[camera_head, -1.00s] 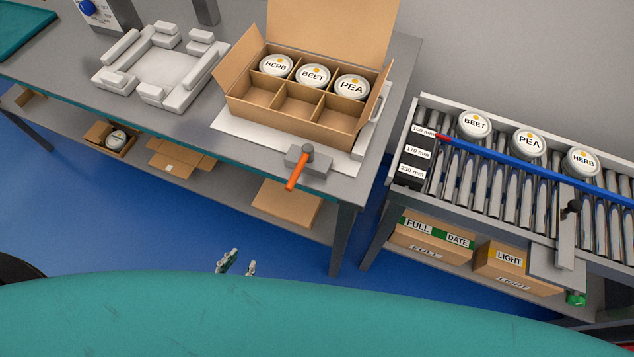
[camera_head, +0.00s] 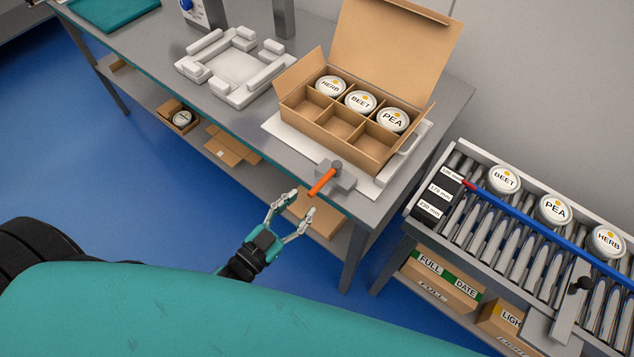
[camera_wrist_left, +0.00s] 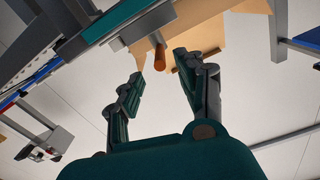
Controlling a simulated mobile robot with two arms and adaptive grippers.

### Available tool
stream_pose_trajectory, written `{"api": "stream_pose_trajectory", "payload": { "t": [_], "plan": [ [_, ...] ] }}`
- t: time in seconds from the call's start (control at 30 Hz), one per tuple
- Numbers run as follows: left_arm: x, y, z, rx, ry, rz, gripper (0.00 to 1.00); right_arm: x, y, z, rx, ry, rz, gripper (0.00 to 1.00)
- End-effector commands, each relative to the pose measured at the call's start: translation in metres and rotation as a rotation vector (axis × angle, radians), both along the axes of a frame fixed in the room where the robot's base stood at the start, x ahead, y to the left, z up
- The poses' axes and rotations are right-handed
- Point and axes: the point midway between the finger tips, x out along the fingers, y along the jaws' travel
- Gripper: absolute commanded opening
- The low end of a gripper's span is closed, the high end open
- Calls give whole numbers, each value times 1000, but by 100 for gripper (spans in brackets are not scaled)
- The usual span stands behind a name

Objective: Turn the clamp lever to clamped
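The clamp lever (camera_head: 322,182) is an orange handle on a grey clamp block (camera_head: 341,178) at the front edge of the workbench. It points toward the front left in the head view. In the left wrist view the orange lever (camera_wrist_left: 159,52) shows beyond the fingers. My left gripper (camera_head: 303,203) is open and empty, just in front of the bench edge and near the lever's free end, apart from it. It also shows open in the left wrist view (camera_wrist_left: 160,85). My right gripper is not in view.
A cardboard box (camera_head: 357,147) with HERB, BEET and PEA tubs stands behind the clamp on a white board. A white fixture (camera_head: 234,68) lies on the bench. A roller conveyor (camera_head: 480,232) stands to the right. A shelf with cartons runs below the bench.

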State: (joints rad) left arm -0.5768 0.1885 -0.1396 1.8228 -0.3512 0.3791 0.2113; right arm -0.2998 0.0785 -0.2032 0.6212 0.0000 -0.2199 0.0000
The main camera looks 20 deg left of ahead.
Motion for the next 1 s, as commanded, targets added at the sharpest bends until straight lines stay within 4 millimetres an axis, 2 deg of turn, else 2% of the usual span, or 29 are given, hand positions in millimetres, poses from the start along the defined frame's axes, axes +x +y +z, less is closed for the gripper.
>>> {"api": "stream_pose_trajectory", "payload": {
  "t": [0.1,0.33,0.5,0.77,1.0],
  "plan": [
    [25,-9,4,-2,-3,1,38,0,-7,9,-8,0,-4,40],
    [55,-20,1,-2,0,1,38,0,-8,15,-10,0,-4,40],
    [63,-23,0,-1,1,0,38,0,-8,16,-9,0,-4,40],
    [64,-23,0,-1,1,0,38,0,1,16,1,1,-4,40],
    [64,-23,0,-1,1,0,7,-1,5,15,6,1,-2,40]
  ]
}}
